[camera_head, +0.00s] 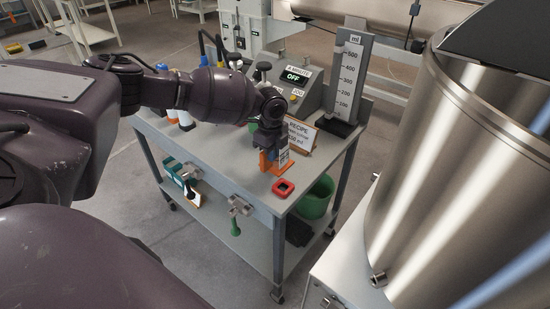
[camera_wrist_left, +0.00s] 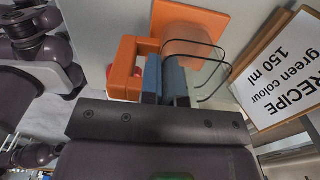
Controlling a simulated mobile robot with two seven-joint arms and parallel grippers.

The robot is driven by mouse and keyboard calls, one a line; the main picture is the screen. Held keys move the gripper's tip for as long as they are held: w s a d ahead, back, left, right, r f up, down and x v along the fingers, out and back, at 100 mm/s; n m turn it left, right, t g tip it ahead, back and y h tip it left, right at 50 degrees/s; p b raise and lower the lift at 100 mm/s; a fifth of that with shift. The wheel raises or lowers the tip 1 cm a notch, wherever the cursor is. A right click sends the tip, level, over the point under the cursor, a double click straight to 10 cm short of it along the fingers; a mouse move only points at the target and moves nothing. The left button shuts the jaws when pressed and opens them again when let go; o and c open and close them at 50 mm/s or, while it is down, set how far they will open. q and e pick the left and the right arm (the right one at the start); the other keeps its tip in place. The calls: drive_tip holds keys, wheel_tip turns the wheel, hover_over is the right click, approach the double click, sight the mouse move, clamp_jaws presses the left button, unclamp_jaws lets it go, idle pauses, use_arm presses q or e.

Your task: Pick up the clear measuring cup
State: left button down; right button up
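The clear measuring cup shows in the wrist view as a see-through body with thin dark curved lines (camera_wrist_left: 208,62) and an orange handle (camera_wrist_left: 125,68). An orange square plate (camera_wrist_left: 215,20) lies at its far end. In the head view, only its orange parts (camera_head: 281,167) show clearly, near the table's front corner. My left gripper (camera_head: 271,150) points down at it. In the wrist view, its blue-grey fingers (camera_wrist_left: 167,78) are close together beside the handle and overlap the cup; whether they grip it is unclear. My right gripper is not in view.
A recipe sign (camera_head: 302,134) stands close to the cup. A red square piece (camera_head: 284,187) lies in front. The OFF control box (camera_head: 296,77) and ml scale (camera_head: 347,75) are behind. A steel tank (camera_head: 455,180) fills the right. A green bucket (camera_head: 317,200) stands below the tabletop.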

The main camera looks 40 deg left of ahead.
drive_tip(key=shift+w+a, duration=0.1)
use_arm(q)
drive_tip(key=shift+r, duration=0.25)
wheel_tip(320, 180, up, 20)
drive_tip(key=p, duration=0.2)
drive_tip(key=shift+f, duration=0.2)
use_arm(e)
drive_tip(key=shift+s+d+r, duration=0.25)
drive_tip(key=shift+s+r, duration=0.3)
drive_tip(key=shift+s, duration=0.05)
